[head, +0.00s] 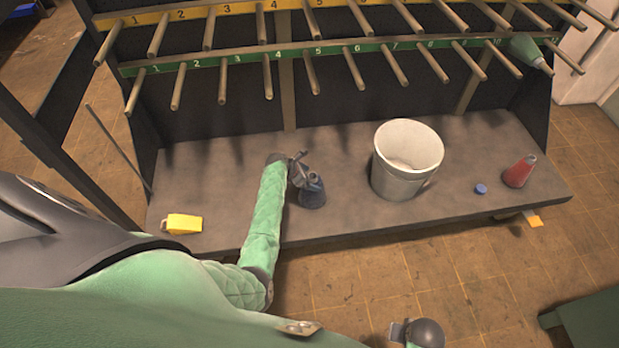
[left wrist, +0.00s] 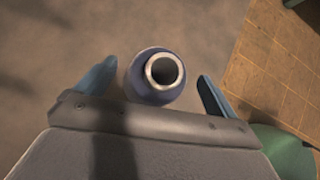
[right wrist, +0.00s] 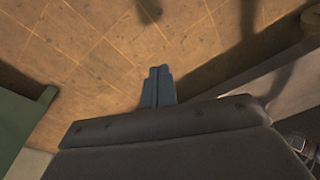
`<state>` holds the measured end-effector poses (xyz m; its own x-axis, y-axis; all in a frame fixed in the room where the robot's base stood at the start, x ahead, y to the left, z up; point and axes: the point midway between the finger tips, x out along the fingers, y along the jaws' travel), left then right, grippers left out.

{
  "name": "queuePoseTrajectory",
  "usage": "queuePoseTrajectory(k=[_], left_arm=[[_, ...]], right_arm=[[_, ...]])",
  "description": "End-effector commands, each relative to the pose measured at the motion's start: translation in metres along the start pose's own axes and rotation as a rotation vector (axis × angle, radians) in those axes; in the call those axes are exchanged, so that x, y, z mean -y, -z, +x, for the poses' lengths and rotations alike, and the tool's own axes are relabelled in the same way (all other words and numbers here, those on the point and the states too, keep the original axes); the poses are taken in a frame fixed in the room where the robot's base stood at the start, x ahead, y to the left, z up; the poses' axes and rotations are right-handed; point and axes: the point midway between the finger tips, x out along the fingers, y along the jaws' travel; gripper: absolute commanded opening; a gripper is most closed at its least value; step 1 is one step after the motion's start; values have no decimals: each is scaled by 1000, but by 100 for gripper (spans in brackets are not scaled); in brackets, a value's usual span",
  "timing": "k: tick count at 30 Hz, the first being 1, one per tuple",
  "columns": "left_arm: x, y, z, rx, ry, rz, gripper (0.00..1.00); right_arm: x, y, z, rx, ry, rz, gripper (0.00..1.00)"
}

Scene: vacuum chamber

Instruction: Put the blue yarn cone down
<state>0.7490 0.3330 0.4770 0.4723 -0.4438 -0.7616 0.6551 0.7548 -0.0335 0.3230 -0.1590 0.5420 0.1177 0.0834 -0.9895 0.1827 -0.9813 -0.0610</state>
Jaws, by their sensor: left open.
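The blue yarn cone (head: 313,192) stands upright on the grey bench (head: 250,205), left of the white bucket. My left gripper (head: 299,165) is at the cone's upper left in the head view. In the left wrist view, the cone (left wrist: 158,78) shows from above with its pale hollow top. The open fingers of my left gripper (left wrist: 155,92) lie on either side of it, with a gap on each side. My right gripper (right wrist: 158,86) has its fingers together with nothing between them, over the tiled floor.
A white bucket (head: 407,160), a small blue cap (head: 481,189) and a red cone (head: 520,171) stand to the right on the bench. A yellow block (head: 184,223) lies at the left. Numbered peg rails (head: 330,49) overhang the back. A green cone (head: 526,50) hangs at the upper right.

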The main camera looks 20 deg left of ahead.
Motion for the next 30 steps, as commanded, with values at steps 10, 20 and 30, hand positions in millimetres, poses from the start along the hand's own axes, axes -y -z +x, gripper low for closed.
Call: queuePoseTrajectory(k=[10,20,30], left_arm=[[-1,1,-43,1,-3,1,94],[0,1,-101,0,-1,1,94],[15,10,-120,-42,5,111,94]], right_arm=[[0,1,-3,1,0,-1,0],[2,6,-25,-8,2,-1,0],[4,1,-34,-1,6,1,0]])
